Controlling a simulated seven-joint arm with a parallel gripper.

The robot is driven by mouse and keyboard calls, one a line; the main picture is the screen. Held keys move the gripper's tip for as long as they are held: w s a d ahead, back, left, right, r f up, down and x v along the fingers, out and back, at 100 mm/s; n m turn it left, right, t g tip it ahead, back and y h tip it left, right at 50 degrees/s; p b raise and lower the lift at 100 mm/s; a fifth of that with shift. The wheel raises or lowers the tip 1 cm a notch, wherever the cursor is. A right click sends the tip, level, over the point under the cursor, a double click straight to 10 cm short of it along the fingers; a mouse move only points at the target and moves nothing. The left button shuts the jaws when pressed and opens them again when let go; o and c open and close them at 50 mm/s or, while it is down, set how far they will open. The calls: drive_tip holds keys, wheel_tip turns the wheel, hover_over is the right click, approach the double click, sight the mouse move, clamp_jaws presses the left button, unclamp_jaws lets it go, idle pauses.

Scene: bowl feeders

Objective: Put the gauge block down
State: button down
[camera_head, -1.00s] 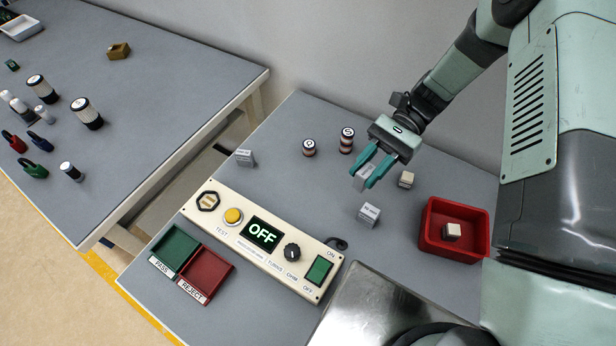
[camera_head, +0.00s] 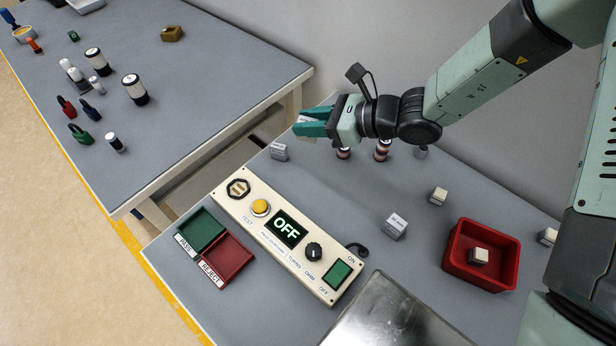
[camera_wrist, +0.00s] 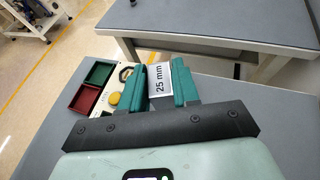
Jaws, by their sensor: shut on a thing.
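My gripper (camera_head: 300,123) is shut on a gauge block, held above the back left part of the near table, close to the gap between the tables. In the wrist view the gauge block (camera_wrist: 160,80) shows a white face with the label "25 mm" between the two teal fingers. In the head view the fingers hide most of it. A similar labelled block (camera_head: 279,152) stands on the table just below and left of my gripper. Another labelled block (camera_head: 395,226) stands on the table right of the control panel.
The control panel (camera_head: 262,231) reads OFF. Green and red trays (camera_head: 231,262) lie in front of it. A red bin (camera_head: 455,262) holds a pale block. The far table (camera_head: 200,75) carries several weights and padlocks.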

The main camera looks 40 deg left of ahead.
wheel_tip(320, 180, down, 16)
drive_tip(key=shift+r, duration=0.25)
idle(0.3)
drive_tip(key=c, duration=0.8)
unclamp_jaws()
drive_tip(key=shift+f, duration=0.15)
drive_tip(key=shift+w+d+r, duration=0.1)
drive_tip(key=shift+r, duration=0.1)
drive_tip(key=v, duration=1.1)
drive_tip(key=shift+w+d+r, duration=0.1)
drive_tip(key=shift+w+d, duration=0.05)
drive_tip(key=shift+d, duration=0.2)
